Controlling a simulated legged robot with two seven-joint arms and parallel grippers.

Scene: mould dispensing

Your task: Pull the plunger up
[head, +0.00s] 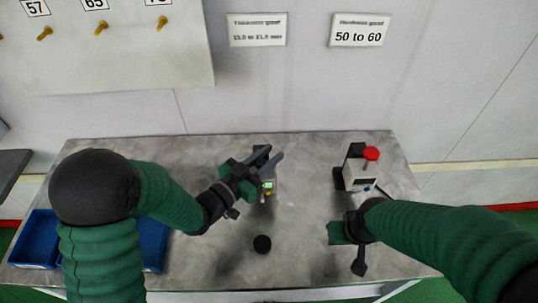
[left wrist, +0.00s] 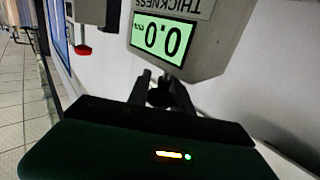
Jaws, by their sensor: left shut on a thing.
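The thickness gauge (head: 268,188) stands mid-table, mostly hidden behind my left gripper (head: 270,160) in the head view. In the left wrist view the gauge (left wrist: 205,62) is a grey box, upside down, with a lit green display reading 0.0. My left gripper (left wrist: 160,90) is at the gauge, its dark fingers close together below the display in that picture. It is shut on what looks like the plunger, which the fingers mostly hide. My right gripper (head: 347,240) hangs over the right part of the table, away from the gauge; its jaw opening is unclear.
A black round disc (head: 262,244) lies on the grey table (head: 300,270) in front of the gauge. A hardness tester (head: 358,176) with a red knob stands at right. Blue trays (head: 36,240) are at left. Wall signs hang behind. The table between gauge and tester is clear.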

